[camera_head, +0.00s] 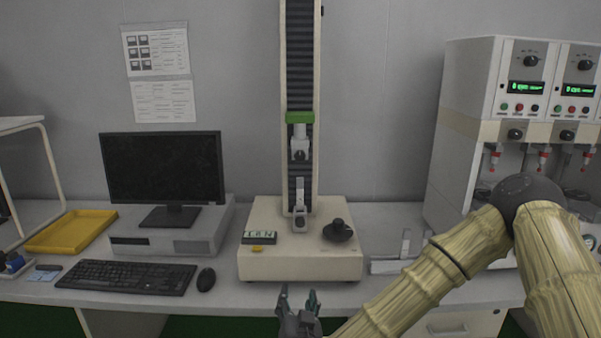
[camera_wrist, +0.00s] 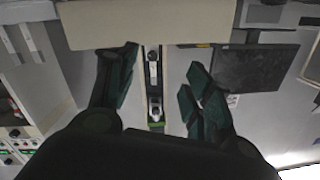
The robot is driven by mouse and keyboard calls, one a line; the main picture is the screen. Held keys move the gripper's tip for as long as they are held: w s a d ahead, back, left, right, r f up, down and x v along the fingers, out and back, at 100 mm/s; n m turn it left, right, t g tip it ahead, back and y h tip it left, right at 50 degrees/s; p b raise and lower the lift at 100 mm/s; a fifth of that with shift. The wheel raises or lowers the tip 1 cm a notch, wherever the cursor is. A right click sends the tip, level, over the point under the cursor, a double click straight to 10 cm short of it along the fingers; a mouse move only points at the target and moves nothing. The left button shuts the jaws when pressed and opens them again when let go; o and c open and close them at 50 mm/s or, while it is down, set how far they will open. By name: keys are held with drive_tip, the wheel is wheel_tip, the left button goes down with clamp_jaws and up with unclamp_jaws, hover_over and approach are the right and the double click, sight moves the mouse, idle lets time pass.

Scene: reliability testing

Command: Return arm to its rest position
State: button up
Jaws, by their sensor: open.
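My gripper (camera_head: 298,300) is at the bottom middle of the head view, in front of the test machine's base and near the table's front edge. Its two dark fingers stand apart with nothing between them. In the wrist view my gripper (camera_wrist: 160,85) shows open and empty, with the test machine's column (camera_wrist: 153,60) seen between the fingers. My arm reaches in from the right, bent at a dark elbow joint. The test machine (camera_head: 262,215) stands upright on the table, with a green-topped clamp on its column.
A monitor (camera_head: 163,168), keyboard (camera_head: 125,277), mouse (camera_head: 206,279) and yellow tray (camera_head: 70,232) are on the left. A black round part (camera_head: 338,232) sits on the machine's base. A cabinet with dials (camera_head: 480,110) stands at right. Metal pieces (camera_head: 395,262) lie beside my arm.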

drive_tip(key=s+d+f+n+g+y+p, duration=0.1)
drive_tip(key=s+d+f+n+g, duration=0.3)
drive_tip(key=s+f, duration=0.65)
drive_tip(key=s+d+f+m+g+y+p, duration=0.15)
drive_tip(key=s+f+g, duration=0.45)
drive_tip(key=f, duration=0.8)
drive_tip(key=s+d+f+g+h+p, duration=0.1)
drive_tip(key=s+d+f+g+h, duration=0.1)
drive_tip(key=s+d, duration=0.7)
drive_tip(key=s+d+f+g+h+p, duration=0.1)
drive_tip(key=s+d+f+g, duration=0.3)
drive_tip(key=s+d, duration=0.5)
drive_tip(key=s+g, duration=0.1)
drive_tip(key=s, duration=0.2)
drive_tip(key=shift+s+f+h, duration=0.25)
drive_tip(key=shift+f+h, duration=0.1)
drive_tip(key=shift+f, duration=0.05)
